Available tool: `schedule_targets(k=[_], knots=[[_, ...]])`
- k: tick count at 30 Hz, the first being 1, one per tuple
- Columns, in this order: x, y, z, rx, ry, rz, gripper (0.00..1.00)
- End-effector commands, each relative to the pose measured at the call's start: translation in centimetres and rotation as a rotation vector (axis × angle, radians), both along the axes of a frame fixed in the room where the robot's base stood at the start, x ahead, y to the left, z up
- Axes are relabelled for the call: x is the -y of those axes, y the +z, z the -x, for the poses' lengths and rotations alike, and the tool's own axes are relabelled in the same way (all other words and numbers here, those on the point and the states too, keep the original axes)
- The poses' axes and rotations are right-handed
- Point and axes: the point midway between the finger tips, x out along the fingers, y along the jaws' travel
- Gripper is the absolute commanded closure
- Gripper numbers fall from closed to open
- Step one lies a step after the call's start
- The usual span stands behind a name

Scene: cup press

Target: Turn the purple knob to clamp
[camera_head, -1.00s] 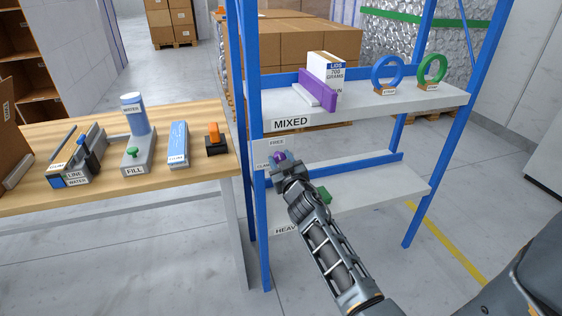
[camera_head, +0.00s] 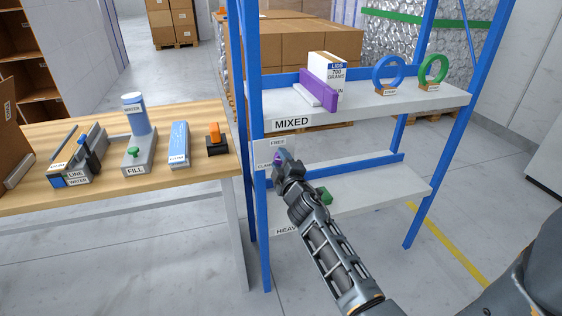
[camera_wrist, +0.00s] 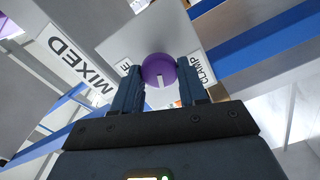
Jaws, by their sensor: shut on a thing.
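The purple knob (camera_wrist: 159,69) sits on a pale plate (camera_head: 262,155) on the shelf's front left. In the wrist view it lies between my two fingers, with a white mark on its face pointing down in the picture. My gripper (camera_wrist: 160,76) is shut on the knob. In the head view only a bit of the knob (camera_head: 281,156) shows past my gripper (camera_head: 284,164). A CLAMP label (camera_wrist: 202,68) is right of the knob in the wrist view, and a partly hidden FREE label (camera_wrist: 124,66) is left.
The upper shelf (camera_head: 435,101) above my gripper bears a purple block (camera_head: 318,90), a lids box, a blue ring and a green ring. A green thing (camera_head: 326,196) is partly hidden behind my arm on the lower shelf. A blue post (camera_head: 256,130) stands close left.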

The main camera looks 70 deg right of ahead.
Motion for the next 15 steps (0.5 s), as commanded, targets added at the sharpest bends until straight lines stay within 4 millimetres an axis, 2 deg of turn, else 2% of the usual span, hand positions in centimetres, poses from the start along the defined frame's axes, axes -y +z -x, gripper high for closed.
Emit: schedule_targets(k=[15], knots=[[-0.11, -0.19, -0.09, -0.255, 0.003, 0.216, 0.88]])
